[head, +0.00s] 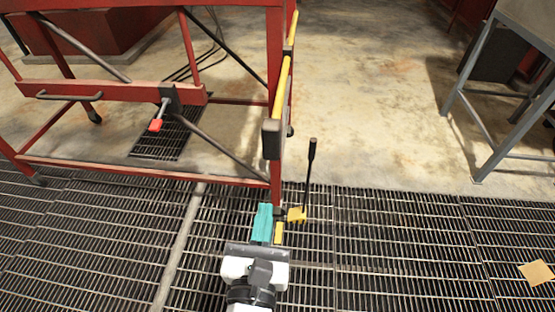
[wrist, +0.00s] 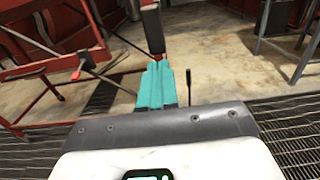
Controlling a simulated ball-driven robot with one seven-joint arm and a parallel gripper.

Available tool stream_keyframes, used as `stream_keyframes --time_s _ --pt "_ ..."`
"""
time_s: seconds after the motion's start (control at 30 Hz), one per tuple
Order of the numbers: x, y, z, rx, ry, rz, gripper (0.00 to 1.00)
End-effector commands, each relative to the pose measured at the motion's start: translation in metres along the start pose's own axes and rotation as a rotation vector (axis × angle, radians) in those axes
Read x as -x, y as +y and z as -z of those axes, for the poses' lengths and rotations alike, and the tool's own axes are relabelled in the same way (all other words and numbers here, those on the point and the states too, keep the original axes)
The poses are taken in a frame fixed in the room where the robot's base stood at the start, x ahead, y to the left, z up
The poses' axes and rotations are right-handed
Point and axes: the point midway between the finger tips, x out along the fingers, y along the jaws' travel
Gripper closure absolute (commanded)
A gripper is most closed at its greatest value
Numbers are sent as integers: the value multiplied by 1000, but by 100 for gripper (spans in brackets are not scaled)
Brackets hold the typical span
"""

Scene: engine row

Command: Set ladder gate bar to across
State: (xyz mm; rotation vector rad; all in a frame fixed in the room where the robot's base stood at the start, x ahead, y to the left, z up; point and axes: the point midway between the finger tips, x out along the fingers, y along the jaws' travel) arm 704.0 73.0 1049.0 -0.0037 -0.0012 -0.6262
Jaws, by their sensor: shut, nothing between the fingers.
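A yellow bar (head: 281,85) with a dark block at its near end runs along the right side of a red frame (head: 190,182). A red bar (head: 70,91) with a grey handle spans the frame on the left, beside a red-tipped lever (head: 156,124). I cannot tell for certain which is the ladder gate bar. A black upright lever (head: 309,175) stands on a yellow foot just right of the frame's post. My gripper (head: 264,212) has teal fingers, shut and empty, low in front of that post. The fingers also show in the wrist view (wrist: 157,82).
Dark metal grating (head: 400,245) covers the near floor, with bare concrete (head: 385,90) beyond. A grey metal stand (head: 475,110) is at the right. A tan square (head: 537,272) lies on the grating at lower right. The concrete between frame and stand is clear.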

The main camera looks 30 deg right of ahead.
Motion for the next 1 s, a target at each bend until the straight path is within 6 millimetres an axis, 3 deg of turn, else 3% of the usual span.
stream_keyframes --time_s 0.27,0.8,1.0 --pt "-10 -1 0 -2 1 4 100" --pt "-108 -2 -2 -2 1 5 100" --pt "-133 -1 0 -4 2 4 100"
